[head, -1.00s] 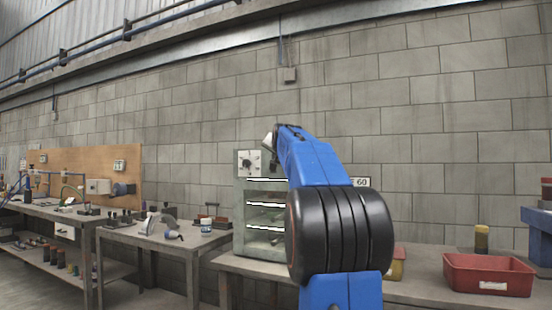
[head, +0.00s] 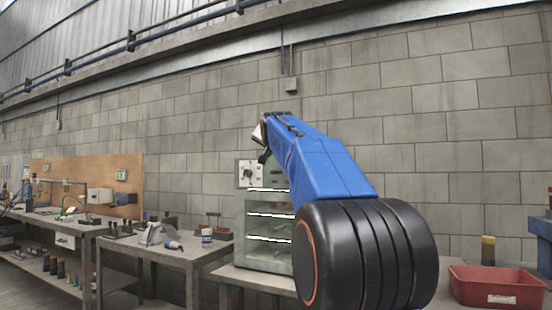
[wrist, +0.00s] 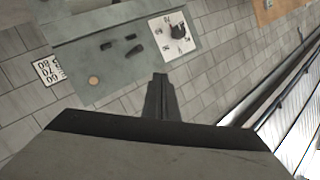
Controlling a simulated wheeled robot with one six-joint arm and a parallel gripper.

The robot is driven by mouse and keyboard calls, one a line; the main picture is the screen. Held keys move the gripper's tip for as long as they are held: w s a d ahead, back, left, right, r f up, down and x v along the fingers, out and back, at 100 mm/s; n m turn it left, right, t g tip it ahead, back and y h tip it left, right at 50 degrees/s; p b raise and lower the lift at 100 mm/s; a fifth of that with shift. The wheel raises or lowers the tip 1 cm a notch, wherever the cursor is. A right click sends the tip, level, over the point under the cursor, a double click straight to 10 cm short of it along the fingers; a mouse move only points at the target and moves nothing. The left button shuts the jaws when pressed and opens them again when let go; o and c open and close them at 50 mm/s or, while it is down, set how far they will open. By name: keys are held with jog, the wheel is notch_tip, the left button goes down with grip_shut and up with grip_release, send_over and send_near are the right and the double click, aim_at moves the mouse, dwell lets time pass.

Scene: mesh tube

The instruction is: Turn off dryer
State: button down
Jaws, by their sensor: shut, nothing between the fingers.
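The dryer (head: 243,228) is a grey cabinet with lit shelves behind its front, standing on a bench at the middle of the head view. A white dial plate with a dark knob (head: 249,174) is at its upper left; the knob also shows in the wrist view (wrist: 178,32), near the top. My gripper (head: 263,157) is just above and right of the knob in the head view. In the wrist view its dark fingers (wrist: 160,78) are shut, empty and pointing toward the panel, apart from the knob in the picture. My blue arm hides the dryer's right side.
A red bin (head: 497,287) and a yellow-and-dark container (head: 488,250) are on the bench at right. A bench with tools (head: 165,250) stands left of the dryer. A numbered wall sign (wrist: 50,69) is beside the panel in the wrist view.

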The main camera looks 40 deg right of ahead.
jog(key=shift+s+a+r, duration=0.1)
jog(key=shift+a+r, duration=0.1)
jog(key=shift+a, duration=0.8)
jog(key=s+a+f+n+g+y, duration=0.1)
jog(key=s+a+f+n+y, duration=0.1)
jog(key=s+a+f, duration=0.5)
jog(key=s+a+f+n+g+y, duration=0.1)
jog(key=s+a+f+n+y, duration=0.15)
jog(key=a+f, duration=0.8)
jog(key=s+a+f+n+g+y, duration=0.15)
jog(key=s+a+f+n, duration=0.35)
jog(key=f, duration=0.7)
jog(key=s+a+f+n+g+y, duration=0.1)
jog(key=s+a+f, duration=0.3)
jog(key=s+f, duration=0.3)
jog(key=s+a+f+n+g+y, duration=0.1)
jog(key=s+a+f, duration=0.4)
jog(key=f, duration=0.7)
jog(key=s+a+f+n+g+y, duration=0.1)
jog(key=s+a+f, duration=0.3)
jog(key=s+f, duration=0.5)
jog(key=shift+s+a+f+n+g, duration=0.4)
jog(key=shift+s+n+g, duration=0.1)
jog(key=shift+n+g, duration=0.2)
